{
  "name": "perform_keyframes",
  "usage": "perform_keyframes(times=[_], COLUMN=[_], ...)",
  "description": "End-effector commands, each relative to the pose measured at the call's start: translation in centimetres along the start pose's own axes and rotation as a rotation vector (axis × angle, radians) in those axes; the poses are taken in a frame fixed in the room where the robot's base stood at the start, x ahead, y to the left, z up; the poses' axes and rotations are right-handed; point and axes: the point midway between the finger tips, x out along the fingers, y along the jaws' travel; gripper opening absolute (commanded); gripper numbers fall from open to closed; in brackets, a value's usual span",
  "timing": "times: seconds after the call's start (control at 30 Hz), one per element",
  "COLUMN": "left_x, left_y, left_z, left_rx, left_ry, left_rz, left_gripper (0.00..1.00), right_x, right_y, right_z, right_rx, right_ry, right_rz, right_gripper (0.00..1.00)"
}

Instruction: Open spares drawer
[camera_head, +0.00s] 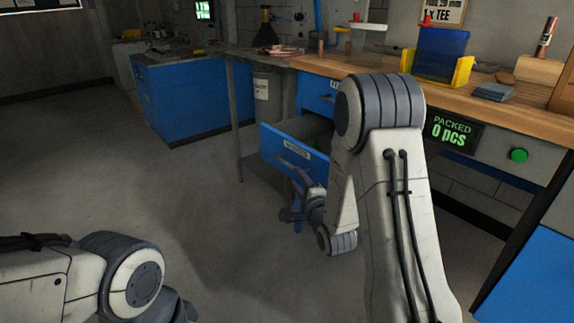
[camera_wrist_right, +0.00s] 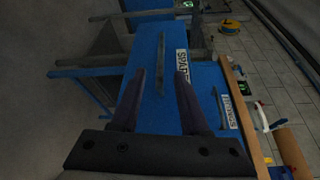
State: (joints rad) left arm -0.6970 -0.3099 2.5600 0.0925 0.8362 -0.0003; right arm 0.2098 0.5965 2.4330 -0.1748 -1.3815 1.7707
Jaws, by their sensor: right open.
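The spares drawer (camera_head: 296,150) is a blue drawer with a white label under the wooden bench. It stands pulled out, and part of its dark inside shows behind its front. In the right wrist view its blue front (camera_wrist_right: 149,50) has a dark bar handle (camera_wrist_right: 162,62) beside the label. My right gripper (camera_head: 296,182) is at the drawer front, partly hidden by my right arm. Its fingers (camera_wrist_right: 160,76) are open, with the handle showing in the gap between them; contact cannot be told. My left arm shows at lower left, its gripper out of view.
The wooden bench (camera_head: 520,115) carries a blue and yellow bin (camera_head: 440,58) and several small parts. A dark table leg (camera_head: 234,120) stands left of the drawer. A blue cabinet (camera_head: 190,95) is further left. The floor in front is clear.

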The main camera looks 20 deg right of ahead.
Motion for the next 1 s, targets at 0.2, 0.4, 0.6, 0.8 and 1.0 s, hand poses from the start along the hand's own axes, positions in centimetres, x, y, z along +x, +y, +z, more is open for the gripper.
perform_keyframes(times=[0.2,0.4,0.6,0.8,1.0], left_x=[0.7,1.6,2.0,2.1,2.1], left_y=[-0.1,-0.1,-0.1,-0.1,-0.1], left_z=[0.0,0.1,0.1,0.1,0.1], left_rx=[0.0,0.0,0.0,0.0,0.0], left_ry=[0.0,0.0,0.0,0.0,0.0], left_rz=[0.0,0.0,0.0,0.0,0.0], left_gripper=[0.5,0.5,0.5,0.5,0.5], right_x=[3.1,6.9,9.4,10.2,10.2], right_y=[0.0,0.0,0.0,-0.1,-0.1], right_z=[0.0,0.1,0.0,0.0,0.0], right_rx=[0.003,0.002,0.002,0.002,0.002], right_ry=[-0.002,-0.003,-0.001,0.0,-0.001], right_rz=[-0.009,-0.008,-0.005,-0.004,-0.004], right_gripper=[0.45,0.45,0.45,0.45,0.45])
